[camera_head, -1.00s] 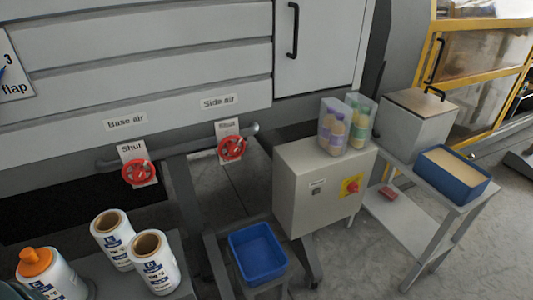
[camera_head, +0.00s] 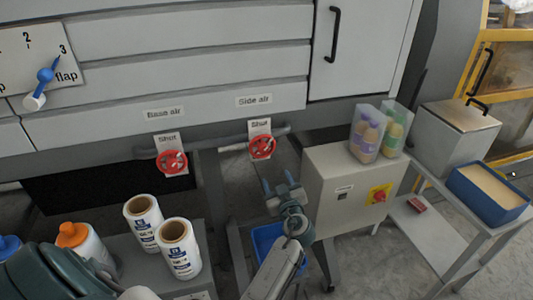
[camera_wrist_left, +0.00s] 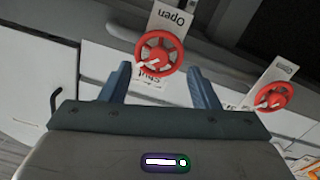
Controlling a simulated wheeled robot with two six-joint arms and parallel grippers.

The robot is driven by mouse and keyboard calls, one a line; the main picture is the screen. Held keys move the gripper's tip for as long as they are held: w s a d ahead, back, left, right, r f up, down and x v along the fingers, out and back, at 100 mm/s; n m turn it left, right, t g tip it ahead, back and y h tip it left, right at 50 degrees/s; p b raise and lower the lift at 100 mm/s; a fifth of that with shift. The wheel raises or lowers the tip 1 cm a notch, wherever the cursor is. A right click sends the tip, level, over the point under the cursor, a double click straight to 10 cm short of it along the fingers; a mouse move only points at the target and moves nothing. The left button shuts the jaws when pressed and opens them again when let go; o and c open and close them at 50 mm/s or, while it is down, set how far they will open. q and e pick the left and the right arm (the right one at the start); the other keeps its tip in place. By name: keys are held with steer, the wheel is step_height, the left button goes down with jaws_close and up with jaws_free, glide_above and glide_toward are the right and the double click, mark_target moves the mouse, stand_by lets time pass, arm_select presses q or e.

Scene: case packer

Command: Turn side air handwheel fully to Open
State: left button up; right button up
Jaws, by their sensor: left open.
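The side air handwheel (camera_head: 262,147) is a red spoked wheel on a grey pipe, below the "Side air" label (camera_head: 254,101). Its white card (camera_head: 259,127) reads "Shut" above the wheel in the head view. In the left wrist view the handwheel (camera_wrist_left: 159,52) shows upside down, between "Open" and a partly covered "Shut". My left gripper (camera_head: 279,182) is open and empty, below and slightly right of the wheel. In the wrist view its two fingers (camera_wrist_left: 158,72) stand either side of the wheel's lower part, apparently short of it. My right gripper is not in view.
The similar base air handwheel (camera_head: 171,162) is to the left on the same pipe. A grey control box (camera_head: 341,193) with a red knob stands close right of my left gripper. A blue bin (camera_head: 262,236) is below.

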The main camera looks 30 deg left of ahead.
mark_target(264, 151)
arm_select(q)
steer(key=shift+n+y, duration=0.3)
steer(key=shift+n, duration=0.1)
steer(key=w+a+r+p, duration=0.1)
steer(key=w+a, duration=0.1)
steer(key=w+a+p, duration=0.2)
steer(key=a, duration=0.1)
steer(key=w+a+r+p, duration=0.1)
steer(key=w+a+p, duration=0.1)
steer(key=a, duration=0.1)
steer(key=shift+r, duration=0.3)
steer(key=shift+w+a+p, duration=0.25)
steer(key=shift+w+p, duration=0.05)
steer(key=shift+p, duration=0.05)
steer(key=shift+f, duration=0.1)
steer(key=c, duration=1)
